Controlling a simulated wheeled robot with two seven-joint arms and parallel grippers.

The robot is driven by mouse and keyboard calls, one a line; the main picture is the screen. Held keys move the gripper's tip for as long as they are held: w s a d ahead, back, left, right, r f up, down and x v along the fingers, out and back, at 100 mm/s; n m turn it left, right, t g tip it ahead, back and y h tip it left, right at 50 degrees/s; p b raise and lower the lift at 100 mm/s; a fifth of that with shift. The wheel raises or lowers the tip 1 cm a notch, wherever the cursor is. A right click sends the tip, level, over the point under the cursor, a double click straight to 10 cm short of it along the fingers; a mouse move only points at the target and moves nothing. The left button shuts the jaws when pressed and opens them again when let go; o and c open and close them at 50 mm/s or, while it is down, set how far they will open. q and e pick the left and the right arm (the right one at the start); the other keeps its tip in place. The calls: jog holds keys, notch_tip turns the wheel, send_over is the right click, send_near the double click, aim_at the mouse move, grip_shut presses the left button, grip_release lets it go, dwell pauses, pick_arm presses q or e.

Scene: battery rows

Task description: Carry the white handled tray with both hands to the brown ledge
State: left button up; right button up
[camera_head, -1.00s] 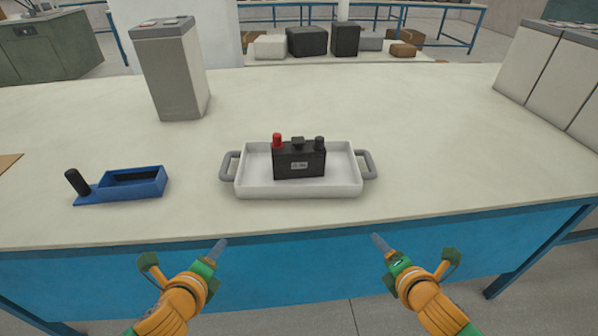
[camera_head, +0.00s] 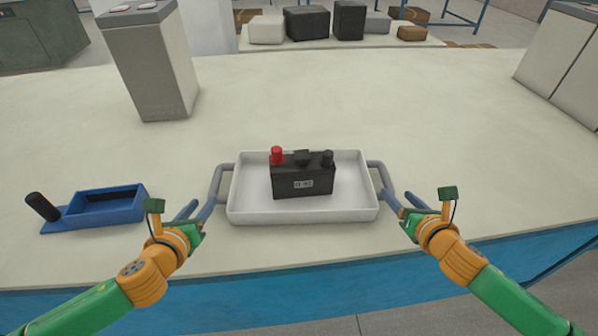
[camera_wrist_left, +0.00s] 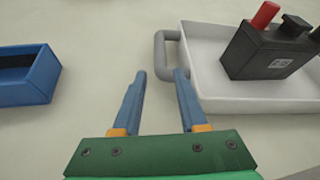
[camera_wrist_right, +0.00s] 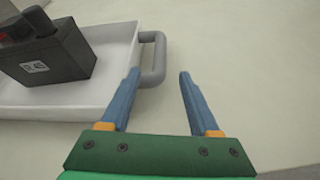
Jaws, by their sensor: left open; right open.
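The white tray (camera_head: 245,212) stands on the pale table with a grey handle at each end. A black battery (camera_head: 303,182) with a red and a black terminal stands in it. My left gripper (camera_head: 198,210) is open and empty beside the left handle (camera_wrist_left: 160,52); the handle's outer bar lies just ahead of its fingertips in the left wrist view. My right gripper (camera_head: 400,200) is open and empty beside the right handle (camera_wrist_right: 158,58); the bar lies just ahead of the gap between its fingertips. I cannot tell whether either handle is touched. No brown ledge shows clearly now.
More grey units (camera_head: 570,55) stand at the far right. The table behind the tray is clear.

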aim_at(219, 182)
pick_arm(q)
jog(key=shift+w, duration=0.35)
pick_arm(e)
jog(key=shift+w, duration=0.35)
pick_arm(q)
jog(key=shift+s+r, duration=0.15)
jog(key=shift+s, duration=0.15)
pick_arm(e)
jog(key=shift+s+r, duration=0.15)
jog(key=shift+s, duration=0.15)
pick_arm(q)
jog(key=shift+w, duration=0.25)
pick_arm(e)
jog(key=shift+w, duration=0.15)
pick_arm(q)
jog(key=x, duration=1.1)
jog(key=shift+w+f, duration=0.25)
jog(key=shift+w, duration=0.05)
pick_arm(e)
jog(key=x, duration=0.7)
pick_arm(q)
jog(key=c, duration=0.6)
pick_arm(e)
jog(key=c, duration=0.6)
pick_arm(q)
grip_shut()
pick_arm(e)
grip_shut()
